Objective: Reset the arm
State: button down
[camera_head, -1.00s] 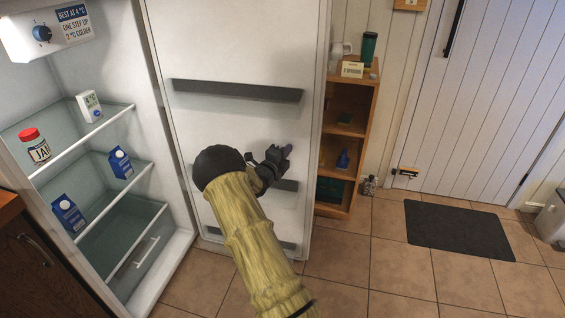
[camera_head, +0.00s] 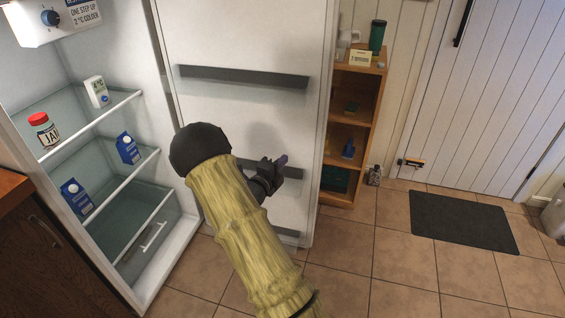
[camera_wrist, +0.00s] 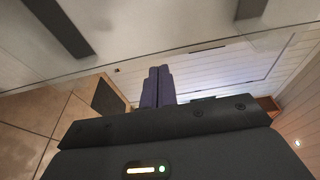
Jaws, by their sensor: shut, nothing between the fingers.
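My gripper (camera_head: 281,161) is in front of the open fridge door (camera_head: 240,115), near its middle shelf bar, with my sleeved arm reaching up from the bottom of the head view. In the wrist view the two purple fingers (camera_wrist: 158,86) lie together with nothing between them. Part of the gripper body is hidden behind my arm in the head view.
The open fridge at left holds a red-lidded jar (camera_head: 43,130), a white thermometer box (camera_head: 96,91) and two blue cartons (camera_head: 128,148). A wooden shelf (camera_head: 353,135) stands right of the door.

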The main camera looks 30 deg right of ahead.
jog(key=shift+s+d, duration=0.2)
jog(key=shift+s, duration=0.05)
jog(key=s+a+n+y, duration=0.3)
jog(key=a+n+y, duration=0.3)
jog(key=a+n, duration=0.2)
jog(key=s+a+n+y, duration=0.2)
jog(key=a+n+y, duration=0.5)
jog(key=a+n, duration=0.15)
jog(key=s+a+r+n+g+y, duration=0.1)
jog(key=s+a+n+g, duration=0.25)
jog(key=s+n, duration=0.45)
jog(key=s+a+r+n+g+y, duration=0.2)
jog(key=s+a+n, duration=0.3)
jog(key=s, duration=0.6)
notch_tip(320, 180, up, 29)
jog(key=d+p, duration=0.1)
jog(key=p, duration=2.7)
jog(key=shift+f+n+p, duration=0.15)
jog(key=shift+n+p, duration=0.25)
jog(key=shift+n, duration=0.05)
